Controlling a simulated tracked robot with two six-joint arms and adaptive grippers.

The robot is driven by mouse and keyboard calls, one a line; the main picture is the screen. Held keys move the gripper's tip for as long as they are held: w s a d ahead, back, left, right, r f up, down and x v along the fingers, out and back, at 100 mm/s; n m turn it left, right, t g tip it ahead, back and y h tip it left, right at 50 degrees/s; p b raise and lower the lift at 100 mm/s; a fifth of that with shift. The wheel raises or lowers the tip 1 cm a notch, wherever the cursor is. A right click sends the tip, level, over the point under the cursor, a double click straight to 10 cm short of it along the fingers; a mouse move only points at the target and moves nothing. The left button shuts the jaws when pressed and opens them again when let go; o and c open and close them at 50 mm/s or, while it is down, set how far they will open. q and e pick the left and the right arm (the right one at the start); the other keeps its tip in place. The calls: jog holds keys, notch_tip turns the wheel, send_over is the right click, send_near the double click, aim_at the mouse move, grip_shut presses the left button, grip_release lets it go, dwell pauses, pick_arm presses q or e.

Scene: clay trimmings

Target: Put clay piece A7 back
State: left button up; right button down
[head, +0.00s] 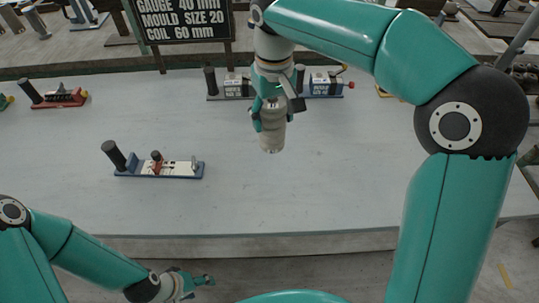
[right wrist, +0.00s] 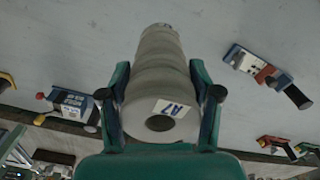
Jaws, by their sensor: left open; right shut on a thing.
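Clay piece A7 (right wrist: 155,70) is a grey, stepped roll with a round hole in its near end and a white label reading A7. My right gripper (right wrist: 160,90) is shut on it, one finger on each side. In the head view, the clay piece (head: 272,137) hangs below my right gripper (head: 270,112), over the back middle of the pale table. Whether its lower end touches the table is hard to tell. My left gripper (head: 200,281) is open and empty, low in the head view, in front of the table's front edge.
A blue-based device with black handle (head: 160,168) stands on the table (head: 300,200) at left. Two similar devices stand behind my right gripper, one left (head: 230,88), one right (head: 325,85). A red one (head: 60,97) is far left. A black sign (head: 187,20) stands behind.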

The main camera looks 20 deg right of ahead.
notch_tip(320, 180, down, 12)
jog(key=shift+b, duration=0.3)
jog(key=shift+c, duration=0.9)
grip_release()
notch_tip(320, 180, up, 12)
jog(key=shift+p, duration=0.45)
